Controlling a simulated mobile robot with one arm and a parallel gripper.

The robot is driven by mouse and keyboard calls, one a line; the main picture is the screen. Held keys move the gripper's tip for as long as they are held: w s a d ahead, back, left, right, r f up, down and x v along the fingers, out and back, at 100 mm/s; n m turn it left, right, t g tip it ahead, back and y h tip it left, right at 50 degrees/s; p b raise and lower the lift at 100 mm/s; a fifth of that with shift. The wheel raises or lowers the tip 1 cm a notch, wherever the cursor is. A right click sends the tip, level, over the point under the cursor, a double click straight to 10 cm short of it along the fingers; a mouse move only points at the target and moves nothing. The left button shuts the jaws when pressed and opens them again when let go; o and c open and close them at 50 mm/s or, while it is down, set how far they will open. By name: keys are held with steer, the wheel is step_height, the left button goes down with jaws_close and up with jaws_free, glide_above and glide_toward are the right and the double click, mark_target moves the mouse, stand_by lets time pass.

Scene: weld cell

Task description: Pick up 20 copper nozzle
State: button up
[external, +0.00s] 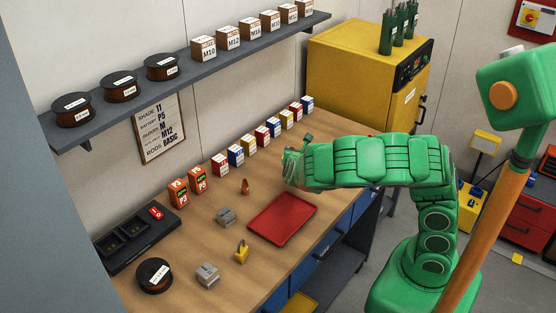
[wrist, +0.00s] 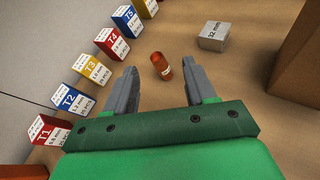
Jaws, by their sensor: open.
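A small copper nozzle (external: 245,186) stands on the wooden workbench, left of my gripper in the external view. In the wrist view the copper-orange nozzle (wrist: 163,67) shows beyond the gap between my fingers, with a pale label on it that is too small to read. My gripper (external: 290,166) is above the bench, near the row of small boxes and the far end of the red tray. In the wrist view my gripper (wrist: 160,76) has its two grey fingers apart and nothing between them.
Labelled boxes (external: 236,155) line the wall side; T1 (wrist: 48,132) is nearest in the wrist view. A red tray (external: 282,218), grey blocks (external: 226,216), a yellow padlock (external: 241,252), orange boxes (external: 197,181) and a dark spool (external: 154,275) lie on the bench. A shelf (external: 200,75) overhangs behind.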

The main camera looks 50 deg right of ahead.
steer(key=f, duration=0.1)
steer(key=f+n, duration=0.2)
steer(key=shift+w+a+f+t+y, duration=0.15)
steer(key=shift+a+f+t+y, duration=0.15)
steer(key=shift+a, duration=0.1)
steer(key=shift+x, duration=3.85)
steer(key=shift+r, duration=0.1)
jaws_close()
